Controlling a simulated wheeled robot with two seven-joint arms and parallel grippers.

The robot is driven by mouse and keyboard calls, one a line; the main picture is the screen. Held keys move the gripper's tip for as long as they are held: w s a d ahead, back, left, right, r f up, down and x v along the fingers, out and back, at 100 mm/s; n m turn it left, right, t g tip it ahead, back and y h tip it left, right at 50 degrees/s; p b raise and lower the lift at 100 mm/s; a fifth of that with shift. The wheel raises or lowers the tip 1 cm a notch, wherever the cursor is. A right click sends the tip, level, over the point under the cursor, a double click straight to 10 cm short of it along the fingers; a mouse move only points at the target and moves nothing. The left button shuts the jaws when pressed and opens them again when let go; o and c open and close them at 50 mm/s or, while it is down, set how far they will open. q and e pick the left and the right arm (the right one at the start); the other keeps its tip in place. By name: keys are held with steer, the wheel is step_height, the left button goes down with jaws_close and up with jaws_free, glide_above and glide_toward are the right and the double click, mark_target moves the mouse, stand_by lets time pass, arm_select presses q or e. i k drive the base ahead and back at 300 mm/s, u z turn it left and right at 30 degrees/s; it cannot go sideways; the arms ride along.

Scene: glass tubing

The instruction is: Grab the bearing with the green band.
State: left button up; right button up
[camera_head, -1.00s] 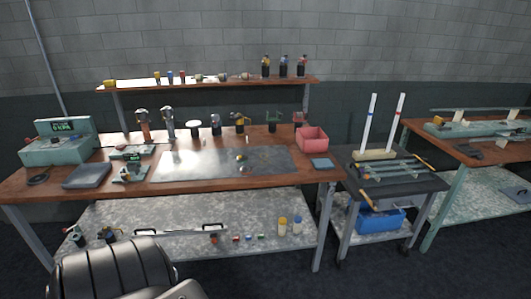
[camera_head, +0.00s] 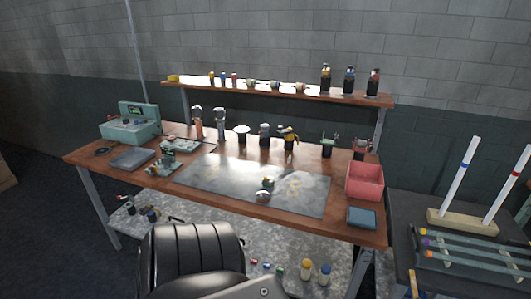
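On the grey metal sheet of the workbench lie two small round pieces. One is a small piece with yellowish and dark green tones (camera_head: 267,182), and a silvery one (camera_head: 263,197) sits just in front of it. On the lower shelf, small pieces include one with green (camera_head: 280,270), one with blue and one with red. All are too small to tell which is the bearing with the green band. Neither of my grippers is in view.
The wooden workbench (camera_head: 350,230) holds a pink bin (camera_head: 365,181), a teal machine (camera_head: 130,128) and a row of tools on stands. A raised shelf (camera_head: 270,89) carries bottles. A dark cart (camera_head: 455,250) stands at right. A black ribbed shape (camera_head: 192,258) blocks the lower foreground.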

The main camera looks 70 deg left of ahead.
mark_target(267, 181)
steer(key=u, duration=0.6)
steer(key=i, duration=0.8)
steer(key=u, duration=1.25)
steer(key=i, duration=0.5)
steer(key=u, duration=0.45)
